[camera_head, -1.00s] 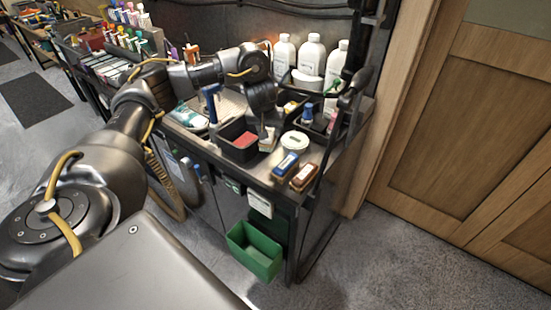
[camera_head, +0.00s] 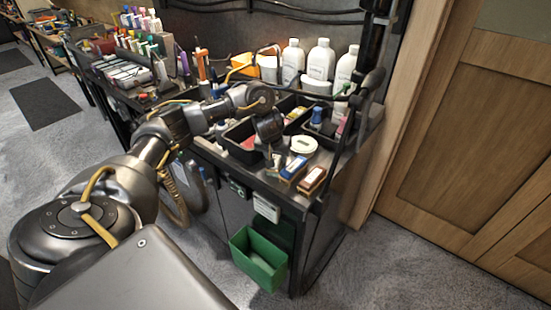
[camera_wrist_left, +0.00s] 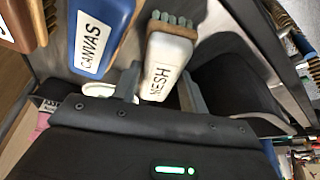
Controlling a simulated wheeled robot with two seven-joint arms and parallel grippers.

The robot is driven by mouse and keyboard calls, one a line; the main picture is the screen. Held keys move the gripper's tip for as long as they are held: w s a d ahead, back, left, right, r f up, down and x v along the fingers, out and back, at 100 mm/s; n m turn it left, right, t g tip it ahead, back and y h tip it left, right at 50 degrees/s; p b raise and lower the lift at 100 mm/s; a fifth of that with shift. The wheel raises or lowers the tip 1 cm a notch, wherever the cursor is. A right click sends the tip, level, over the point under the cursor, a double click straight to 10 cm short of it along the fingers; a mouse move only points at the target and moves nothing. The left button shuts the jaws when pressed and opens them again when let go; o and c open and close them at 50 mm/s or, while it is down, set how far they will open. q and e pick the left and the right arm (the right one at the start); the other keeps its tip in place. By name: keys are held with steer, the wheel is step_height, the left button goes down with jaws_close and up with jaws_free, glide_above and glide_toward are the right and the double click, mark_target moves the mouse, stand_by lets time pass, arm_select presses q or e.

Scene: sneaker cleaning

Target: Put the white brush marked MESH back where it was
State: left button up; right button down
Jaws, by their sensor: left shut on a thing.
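My left gripper (camera_head: 272,157) is shut on the white brush marked MESH, low over the front of the bench. In the left wrist view the white MESH brush (camera_wrist_left: 166,62) sits between my two fingers (camera_wrist_left: 161,88), its grey bristles at the top. The blue brush marked CANVAS (camera_wrist_left: 100,36) lies beside it on the left; in the head view this blue brush (camera_head: 294,168) is just right of my gripper. A brown brush (camera_head: 312,180) lies right of the blue one. I cannot tell whether the white brush touches the bench. My right gripper is out of view.
Black trays (camera_head: 238,151) stand behind and left of my gripper. A round white lidded jar (camera_head: 304,145) is behind the blue brush. White bottles (camera_head: 319,62) stand at the back. A black upright frame is at the bench's right end. A green bin (camera_head: 258,262) hangs below the front edge.

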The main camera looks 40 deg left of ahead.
arm_select(q)
steer(key=shift+s+d+r, duration=0.1)
steer(key=o, duration=0.9)
steer(key=p+v, duration=0.6)
steer(key=v, duration=0.6)
